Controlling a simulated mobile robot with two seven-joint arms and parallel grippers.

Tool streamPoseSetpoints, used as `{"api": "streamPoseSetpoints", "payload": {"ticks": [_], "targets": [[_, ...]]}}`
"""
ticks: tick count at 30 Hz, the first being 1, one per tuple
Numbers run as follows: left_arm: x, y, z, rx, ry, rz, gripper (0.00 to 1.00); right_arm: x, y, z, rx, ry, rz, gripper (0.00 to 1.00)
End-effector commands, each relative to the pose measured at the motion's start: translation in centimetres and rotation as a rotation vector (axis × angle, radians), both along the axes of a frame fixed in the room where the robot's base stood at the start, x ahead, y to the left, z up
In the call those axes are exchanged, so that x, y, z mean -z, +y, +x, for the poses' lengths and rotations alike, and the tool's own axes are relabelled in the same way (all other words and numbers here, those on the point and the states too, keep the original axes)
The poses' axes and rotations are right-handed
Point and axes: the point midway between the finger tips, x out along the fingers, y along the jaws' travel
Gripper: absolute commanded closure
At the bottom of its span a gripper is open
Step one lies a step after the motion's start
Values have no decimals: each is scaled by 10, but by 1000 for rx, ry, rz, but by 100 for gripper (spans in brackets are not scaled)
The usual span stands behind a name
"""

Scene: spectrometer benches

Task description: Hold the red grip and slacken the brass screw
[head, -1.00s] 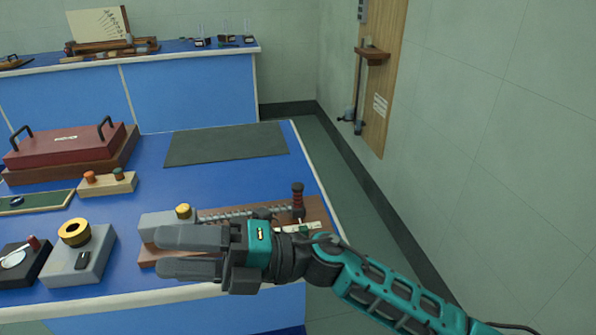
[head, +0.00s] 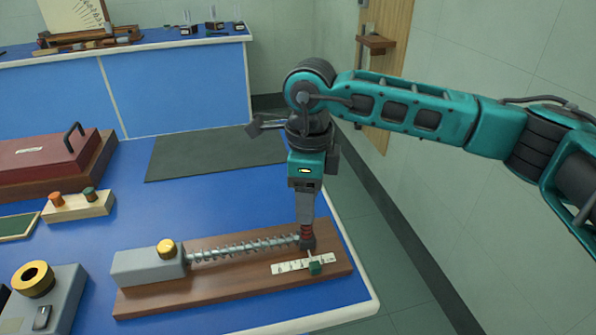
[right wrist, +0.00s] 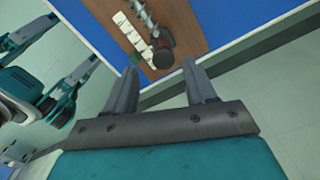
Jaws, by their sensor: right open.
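The right wrist view shows the grip's dark end (right wrist: 163,58) between my fingertips. My right gripper (head: 306,222) points straight down over it, open, with one finger hiding part of it in the head view. I cannot tell whether the fingers touch it. The brass screw (head: 167,248) sits on top of the grey block (head: 140,266) at the rod's left end. No gripper is near the screw. My left gripper is not in view.
The wooden base (head: 200,291) carries a white scale (head: 290,267) with a green pointer (head: 315,267). A grey box with a yellow ring (head: 35,279) stands left. A dark mat (head: 200,156) lies behind. Blue bench is free between them.

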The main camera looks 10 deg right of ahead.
Motion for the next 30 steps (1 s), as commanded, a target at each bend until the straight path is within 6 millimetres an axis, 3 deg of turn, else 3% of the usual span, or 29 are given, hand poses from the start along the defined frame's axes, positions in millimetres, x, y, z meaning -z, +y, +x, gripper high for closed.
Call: {"api": "streamPoseSetpoints", "payload": {"ticks": [8, 14, 18, 27, 30], "targets": [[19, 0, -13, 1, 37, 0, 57, 14, -1, 0, 1, -1, -5, 45], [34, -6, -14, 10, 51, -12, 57, 48, -1, 0, 1, 1, -4, 45], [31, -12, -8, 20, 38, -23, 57, 67, -1, 0, 1, -1, -3, 45], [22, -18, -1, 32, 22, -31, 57, 70, -1, 0, 0, -2, -3, 45], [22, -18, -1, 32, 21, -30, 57, 70, 0, 0, 0, -2, -2, 53]]}}
